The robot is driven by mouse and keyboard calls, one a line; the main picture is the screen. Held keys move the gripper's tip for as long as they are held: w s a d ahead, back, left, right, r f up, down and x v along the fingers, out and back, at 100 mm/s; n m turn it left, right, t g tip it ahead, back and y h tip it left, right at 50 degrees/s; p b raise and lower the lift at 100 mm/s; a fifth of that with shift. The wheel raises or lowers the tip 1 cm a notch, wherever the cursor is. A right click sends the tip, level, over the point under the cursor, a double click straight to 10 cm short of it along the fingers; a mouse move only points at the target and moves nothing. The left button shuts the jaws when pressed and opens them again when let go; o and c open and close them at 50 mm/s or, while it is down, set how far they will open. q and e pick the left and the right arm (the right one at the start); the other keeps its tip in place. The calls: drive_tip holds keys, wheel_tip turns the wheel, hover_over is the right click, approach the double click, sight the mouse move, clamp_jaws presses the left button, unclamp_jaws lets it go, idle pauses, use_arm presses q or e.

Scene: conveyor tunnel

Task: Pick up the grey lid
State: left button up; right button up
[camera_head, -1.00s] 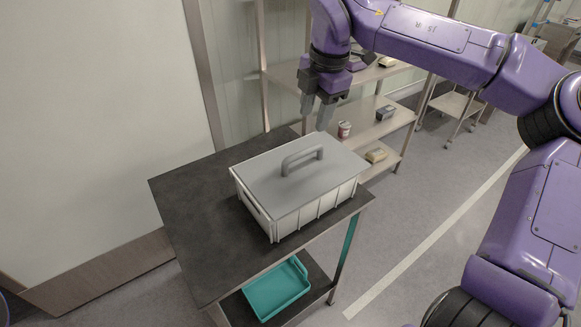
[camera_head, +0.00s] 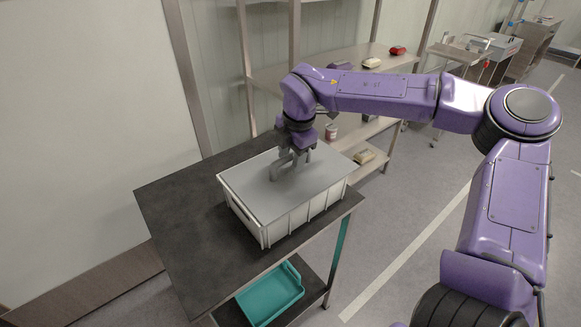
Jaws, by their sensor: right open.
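The grey lid (camera_head: 310,183) lies flat on top of a white ribbed crate (camera_head: 300,218), which stands on a dark-topped table. The lid's handle (camera_head: 275,172) is a grey raised bar, now partly hidden by my gripper. My right gripper (camera_head: 290,172) points down over the middle of the lid, with its fingers at the handle. The fingers are open; whether they touch the handle or straddle it fully cannot be told. My left gripper is not in view.
The dark table (camera_head: 180,215) has bare top left of the crate. A teal tray (camera_head: 268,292) sits on its lower shelf. Behind stands a metal rack (camera_head: 270,78) with several small items, including a red one (camera_head: 398,50). A wall is at the left; open floor is at the right.

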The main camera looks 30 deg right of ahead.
sight(292, 154)
drive_tip(key=shift+s, duration=0.1)
clamp_jaws()
drive_tip(key=shift+r, duration=0.1)
drive_tip(key=shift+r, duration=0.3)
wheel_tip(292, 154, up, 3)
drive_tip(key=shift+f+b, duration=0.2)
drive_tip(key=shift+b, duration=0.3)
drive_tip(key=s+a+r+b, duration=0.3)
drive_tip(key=s+r, duration=0.6)
drive_tip(key=s, duration=0.4)
drive_tip(key=shift+s+a+r+b, duration=0.2)
drive_tip(key=shift+s+r+b, duration=0.15)
drive_tip(key=shift+b, duration=0.3)
drive_tip(key=shift+w, duration=0.1)
